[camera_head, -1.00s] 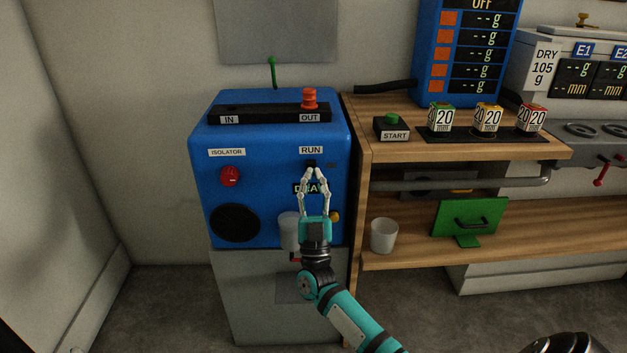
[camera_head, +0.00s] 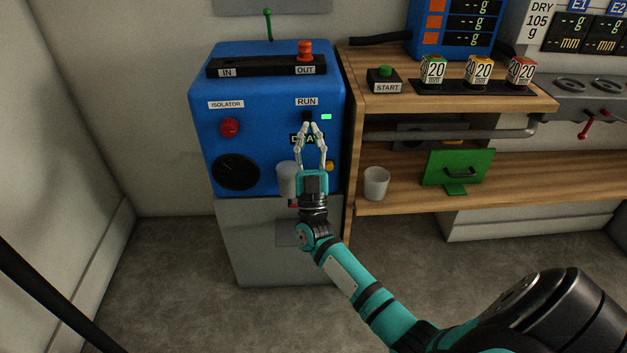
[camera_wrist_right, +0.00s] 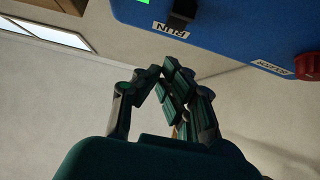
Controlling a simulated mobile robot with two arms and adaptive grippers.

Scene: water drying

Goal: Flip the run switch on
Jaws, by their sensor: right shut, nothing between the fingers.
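The blue machine (camera_head: 267,75) stands on a grey cabinet at the wall. The black run switch (camera_head: 307,116) sits on its front under the RUN label (camera_head: 306,102), and a lit green lamp (camera_head: 326,117) is to its right. The switch also shows in the right wrist view (camera_wrist_right: 181,15), with part of the green lamp at the top edge. My right gripper (camera_head: 308,127) is shut and empty, its fingertips just below the switch in the head view. In the wrist view the fingertips (camera_wrist_right: 163,72) appear apart from it. My left gripper is out of view.
A red isolator knob (camera_head: 230,127) and a dark round dial (camera_head: 236,172) are on the machine's front left. A cup (camera_head: 287,178) is beside my gripper. A wooden shelf (camera_head: 450,190) with another cup (camera_head: 376,182) stands right.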

